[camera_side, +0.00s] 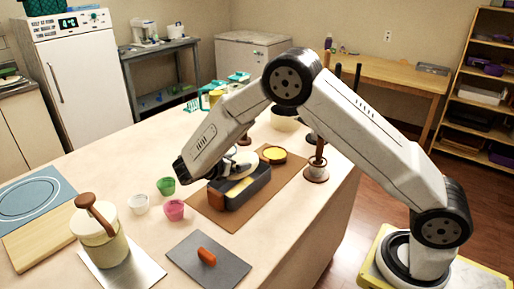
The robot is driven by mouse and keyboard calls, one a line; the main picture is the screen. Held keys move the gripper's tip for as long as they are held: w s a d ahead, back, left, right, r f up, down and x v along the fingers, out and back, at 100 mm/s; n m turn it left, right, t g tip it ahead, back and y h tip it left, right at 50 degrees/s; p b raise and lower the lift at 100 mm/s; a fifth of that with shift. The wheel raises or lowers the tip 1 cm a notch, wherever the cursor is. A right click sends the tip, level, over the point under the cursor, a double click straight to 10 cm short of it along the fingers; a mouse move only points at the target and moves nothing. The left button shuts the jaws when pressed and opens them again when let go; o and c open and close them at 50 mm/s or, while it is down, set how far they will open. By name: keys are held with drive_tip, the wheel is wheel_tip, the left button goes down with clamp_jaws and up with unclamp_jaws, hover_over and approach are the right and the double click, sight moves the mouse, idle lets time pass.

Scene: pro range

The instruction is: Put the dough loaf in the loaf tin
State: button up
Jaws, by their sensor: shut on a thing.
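The dark loaf tin (258,190) stands on a brown mat near the middle of the counter, with an orange-brown part at its near left end. The pale yellow dough loaf (239,187) shows at the tin's opening, low within or just over its walls. My gripper (242,170) points down over the tin and is shut on the loaf. My forearm and wrist hide the fingertips and part of the loaf, so I cannot tell whether the loaf touches the tin's floor.
A cream canister (99,250) is at front left. An orange piece (206,257) lies on a grey mat in front. A yellow round dish (274,154) and a post (317,172) stand behind right.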

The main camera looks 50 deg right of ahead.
drive_tip(key=shift+w+f, duration=0.1)
drive_tip(key=shift+w+f, duration=0.25)
drive_tip(key=shift+f, duration=1.45)
drive_tip(key=shift+f, duration=0.75)
drive_tip(key=o, duration=1.2)
drive_tip(key=shift+c, duration=0.2)
drive_tip(key=shift+r, duration=0.5)
drive_tip(key=v, duration=1.2)
drive_tip(key=shift+r, duration=0.25)
drive_tip(key=shift+d, duration=0.1)
